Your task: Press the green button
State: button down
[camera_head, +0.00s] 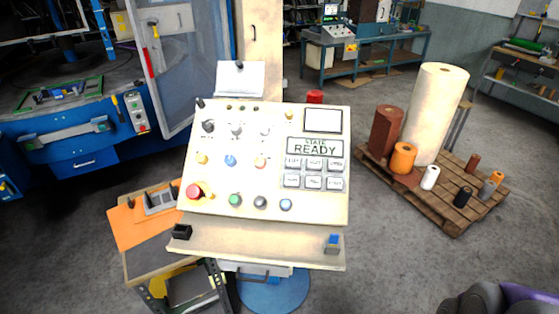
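A cream control panel (222,189) stands in the middle of the view, tilted toward me. The green button (235,200) is in its bottom row, between the red emergency stop button (193,191) on a yellow base and a dark grey button (260,202). A blue button (286,205) is at the right of that row. Nothing covers the green button. A dark, purplish rounded shape cut off at the bottom right corner may be part of my arm; my gripper's fingers do not show.
A wooden pallet (446,205) with several rolls stands at the right. A small cart (150,262) with orange sheets is at the panel's lower left. A blue machine (75,150) fills the left. Grey floor (400,265) is clear between panel and pallet.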

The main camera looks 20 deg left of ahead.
aim_at(234, 200)
jog(key=u, duration=1.45)
